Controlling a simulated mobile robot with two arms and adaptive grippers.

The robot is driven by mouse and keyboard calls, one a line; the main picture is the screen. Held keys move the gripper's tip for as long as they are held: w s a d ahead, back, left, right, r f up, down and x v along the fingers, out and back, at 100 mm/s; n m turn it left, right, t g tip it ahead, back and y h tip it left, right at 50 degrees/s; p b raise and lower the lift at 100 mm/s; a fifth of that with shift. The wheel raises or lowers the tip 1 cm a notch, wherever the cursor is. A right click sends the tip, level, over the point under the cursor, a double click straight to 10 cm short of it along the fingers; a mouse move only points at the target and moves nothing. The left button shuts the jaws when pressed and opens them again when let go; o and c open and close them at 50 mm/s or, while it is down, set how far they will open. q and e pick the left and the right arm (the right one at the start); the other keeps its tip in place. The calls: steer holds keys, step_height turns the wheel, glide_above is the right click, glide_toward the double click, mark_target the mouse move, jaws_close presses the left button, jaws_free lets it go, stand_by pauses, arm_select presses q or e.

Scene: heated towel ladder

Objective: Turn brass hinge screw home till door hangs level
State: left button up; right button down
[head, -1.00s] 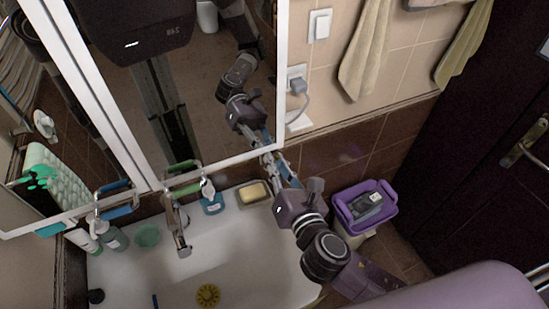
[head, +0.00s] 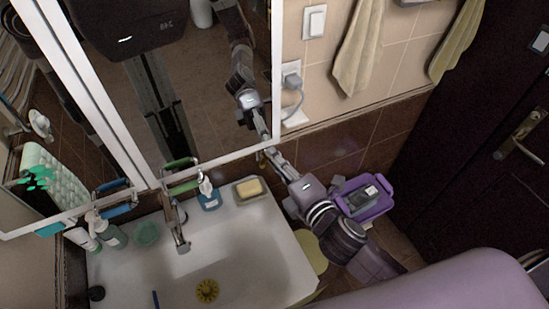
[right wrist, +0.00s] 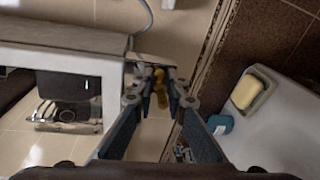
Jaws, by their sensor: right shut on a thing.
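The mirrored cabinet door (head: 185,110) has a white frame and fills the upper left of the head view; it reflects my arm. Its white edge shows at the left of the right wrist view (right wrist: 65,55). My right gripper (head: 268,152) is at the door's lower right corner. In the right wrist view, my right gripper (right wrist: 160,93) is shut on a small brass screw (right wrist: 160,82) beside the white frame. The fingertips partly hide the screw, so how far in it sits cannot be told. Whether the door hangs level cannot be told. My left gripper is not in view.
The white sink (head: 250,240) lies below the door, with a faucet (head: 178,225), blue soap bottle (head: 209,196) and soap dish (head: 248,188) near my right gripper. A purple basket (head: 365,207) stands right. A plugged-in cord (head: 292,85) hangs on the wall beside the door.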

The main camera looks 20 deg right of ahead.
steer(key=m+t+b, duration=0.1)
steer(key=m, duration=0.9)
steer(key=a+f+m+t, duration=0.1)
steer(key=m, duration=0.9)
steer(key=a+f+m+t+b, duration=0.1)
steer(key=m, duration=0.9)
steer(key=shift+s+m+t+b, duration=0.2)
steer(key=shift+m+t+b, duration=0.1)
steer(key=shift+m+t, duration=0.1)
steer(key=m+h, duration=0.1)
steer(key=m, duration=0.6)
steer(key=m+h+p, duration=0.1)
steer(key=m, duration=0.2)
steer(key=shift+a+r+m+h, duration=0.25)
steer(key=shift+r+m+h, duration=0.05)
steer(key=shift+r, duration=0.1)
steer(key=shift+s, duration=0.1)
